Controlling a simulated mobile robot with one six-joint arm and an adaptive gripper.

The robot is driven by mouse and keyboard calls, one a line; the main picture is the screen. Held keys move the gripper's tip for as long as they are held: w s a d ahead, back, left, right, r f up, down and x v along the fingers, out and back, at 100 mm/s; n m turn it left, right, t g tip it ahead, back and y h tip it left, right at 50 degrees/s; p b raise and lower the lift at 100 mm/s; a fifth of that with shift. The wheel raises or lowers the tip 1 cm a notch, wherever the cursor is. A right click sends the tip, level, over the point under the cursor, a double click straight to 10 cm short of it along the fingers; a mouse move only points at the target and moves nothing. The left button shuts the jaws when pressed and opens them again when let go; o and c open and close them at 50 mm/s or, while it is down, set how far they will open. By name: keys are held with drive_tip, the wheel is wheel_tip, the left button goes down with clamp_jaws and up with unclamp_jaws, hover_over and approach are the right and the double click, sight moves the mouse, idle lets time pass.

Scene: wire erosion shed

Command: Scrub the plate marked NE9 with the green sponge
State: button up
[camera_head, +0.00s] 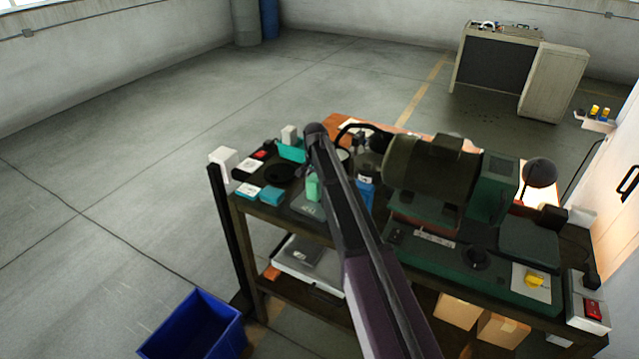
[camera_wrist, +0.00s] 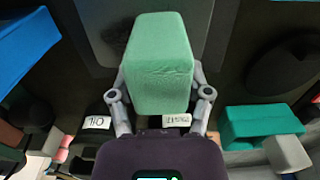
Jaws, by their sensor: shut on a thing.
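The green sponge (camera_wrist: 160,62) is a pale green block, held between the two grey fingers of my gripper (camera_wrist: 160,88) in the wrist view. In the head view, the sponge (camera_head: 313,187) shows just left of my arm, over or on a dark grey plate (camera_head: 308,208) on the bench. The plate has pale marks, too small to read as NE9. A dark grey panel behind the sponge in the wrist view looks like this plate (camera_wrist: 97,55). I cannot tell whether the sponge touches it.
The green grinder-like machine (camera_head: 430,170) fills the right of the bench. Left of the plate are a black round dish (camera_head: 279,172), teal boxes (camera_head: 271,195) and a white block (camera_head: 289,135). A blue bin (camera_head: 195,325) stands on the floor. The floor at left is clear.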

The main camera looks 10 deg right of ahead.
drive_tip(key=shift+w+a, duration=0.1)
drive_tip(key=shift+a, duration=0.05)
drive_tip(key=shift+w+a, duration=1.1)
drive_tip(key=shift+a, duration=0.2)
drive_tip(key=shift+f, duration=0.1)
drive_tip(key=shift+s, duration=0.1)
drive_tip(key=shift+s+d, duration=0.1)
drive_tip(key=shift+s+d, duration=0.25)
drive_tip(key=shift+d, duration=0.05)
drive_tip(key=shift+s+d, duration=0.75)
drive_tip(key=shift+d, duration=0.25)
